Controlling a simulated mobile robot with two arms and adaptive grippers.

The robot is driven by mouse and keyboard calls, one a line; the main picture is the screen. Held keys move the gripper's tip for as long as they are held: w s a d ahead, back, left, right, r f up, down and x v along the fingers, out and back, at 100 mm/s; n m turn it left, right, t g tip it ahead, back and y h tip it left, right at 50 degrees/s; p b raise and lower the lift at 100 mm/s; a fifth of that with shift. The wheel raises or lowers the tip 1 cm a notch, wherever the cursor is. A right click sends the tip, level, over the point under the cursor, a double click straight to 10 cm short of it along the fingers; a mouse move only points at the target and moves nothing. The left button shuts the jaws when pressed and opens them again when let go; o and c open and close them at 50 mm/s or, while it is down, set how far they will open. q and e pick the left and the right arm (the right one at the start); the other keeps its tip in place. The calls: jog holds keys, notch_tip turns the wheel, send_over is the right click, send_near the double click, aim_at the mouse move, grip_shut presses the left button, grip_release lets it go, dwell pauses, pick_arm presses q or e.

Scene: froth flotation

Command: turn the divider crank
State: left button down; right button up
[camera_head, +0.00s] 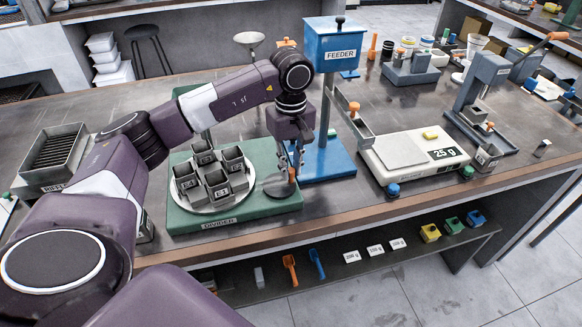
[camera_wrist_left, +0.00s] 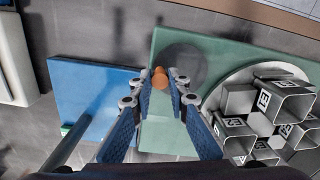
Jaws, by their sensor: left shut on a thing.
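The divider is a green base (camera_head: 240,212) with a round light turntable (camera_head: 205,207) that carries several grey square cups (camera_head: 216,177). At its right side is a dark round crank disc (camera_head: 279,186) with an orange knob (camera_head: 292,174). My left gripper (camera_head: 293,165) points down at the crank, its fingers at the knob. In the left wrist view, the orange knob (camera_wrist_left: 160,77) sits between the two fingertips of my left gripper (camera_wrist_left: 164,80), and the jaws are shut on it. The cups (camera_wrist_left: 262,118) show at the right there. My right gripper is in neither view.
The blue feeder (camera_head: 336,50) stands on its blue base (camera_head: 328,165) close right of the crank. A scale (camera_head: 412,155) reading 25 g is further right. A grey slotted box (camera_head: 58,150) is at the left. A shelf (camera_head: 330,272) holds scoops and weights below the table edge.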

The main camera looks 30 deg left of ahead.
aim_at(277, 176)
pick_arm(q)
jog(key=n, duration=0.1)
jog(key=n+b, duration=0.1)
jog(key=a+n, duration=0.1)
jog(key=shift+w+n, duration=0.3)
jog(key=shift+n, duration=0.1)
jog(key=n, duration=0.2)
jog(key=a+n+b, duration=0.1)
jog(key=n, duration=0.2)
jog(key=shift+a+b, duration=0.2)
jog(key=shift+b, duration=0.1)
jog(key=n, duration=0.2)
jog(key=a+n, duration=0.1)
jog(key=n, duration=0.1)
jog(key=shift+s, duration=0.1)
jog(key=shift+s+a+r+n, duration=0.1)
jog(key=shift+s+a+n, duration=0.1)
jog(key=shift+n, duration=0.85)
jog(key=shift+s+a+n, duration=0.15)
jog(key=shift+a+n, duration=0.05)
jog(key=shift+n, duration=0.85)
jog(key=c, duration=1.8)
grip_release()
jog(key=shift+b, duration=0.3)
jog(key=shift+c, duration=0.2)
notch_tip(277, 176, up, 12)
